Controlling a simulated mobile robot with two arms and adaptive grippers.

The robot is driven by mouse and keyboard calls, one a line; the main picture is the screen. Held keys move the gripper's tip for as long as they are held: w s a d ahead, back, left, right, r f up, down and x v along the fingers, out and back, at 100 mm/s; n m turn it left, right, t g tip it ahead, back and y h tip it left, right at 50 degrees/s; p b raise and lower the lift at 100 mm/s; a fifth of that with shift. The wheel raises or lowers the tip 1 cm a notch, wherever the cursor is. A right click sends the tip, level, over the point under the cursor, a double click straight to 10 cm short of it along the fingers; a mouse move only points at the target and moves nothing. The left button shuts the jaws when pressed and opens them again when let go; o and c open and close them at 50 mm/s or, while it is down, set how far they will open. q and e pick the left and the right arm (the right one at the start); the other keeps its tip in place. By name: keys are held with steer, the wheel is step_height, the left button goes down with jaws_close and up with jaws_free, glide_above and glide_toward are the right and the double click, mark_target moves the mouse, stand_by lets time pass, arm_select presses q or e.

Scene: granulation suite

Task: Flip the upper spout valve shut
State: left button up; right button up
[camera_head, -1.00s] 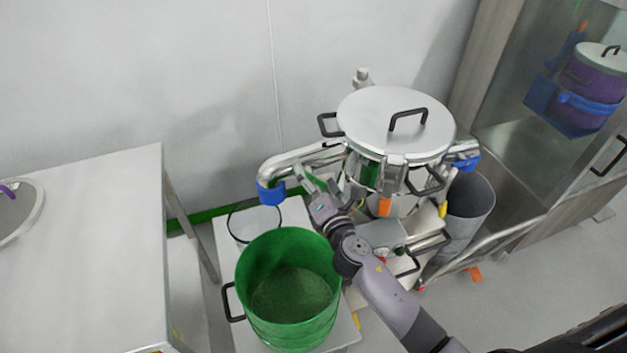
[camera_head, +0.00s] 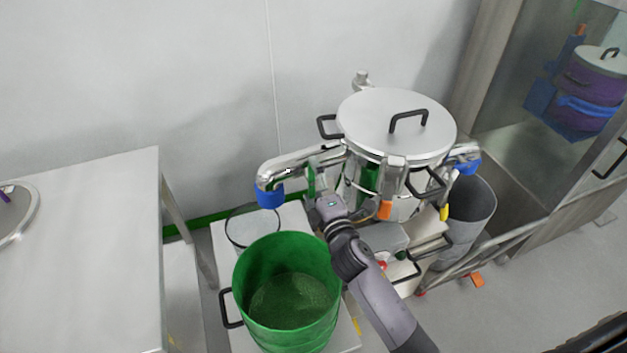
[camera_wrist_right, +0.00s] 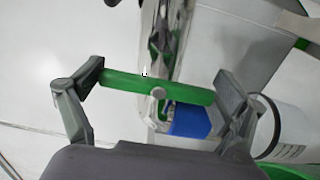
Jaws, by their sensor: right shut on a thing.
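The steel vessel (camera_head: 390,125) has a spout pipe (camera_head: 285,171) reaching left, with a blue cap (camera_head: 270,197) at its downturned end. The green valve handle (camera_head: 311,181) sits on this spout. My right gripper (camera_head: 313,194) is at the handle. In the right wrist view, the handle (camera_wrist_right: 125,80) is a flat green bar with a round pivot in its middle, lying across the spout. My right gripper (camera_wrist_right: 155,90) is shut on it, one finger at each end. My left gripper is not in view.
An open green bucket (camera_head: 290,290) with green granules stands below the spout, and a clear container (camera_head: 254,225) is behind it. A second spout with a blue end (camera_head: 468,166) is on the vessel's right, above a grey bin (camera_head: 472,205). A table (camera_head: 80,250) is at left.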

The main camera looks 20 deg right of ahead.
stand_by(0.5)
steer(key=o, duration=0.9)
steer(key=s, duration=1.2)
steer(key=shift+d, duration=0.2)
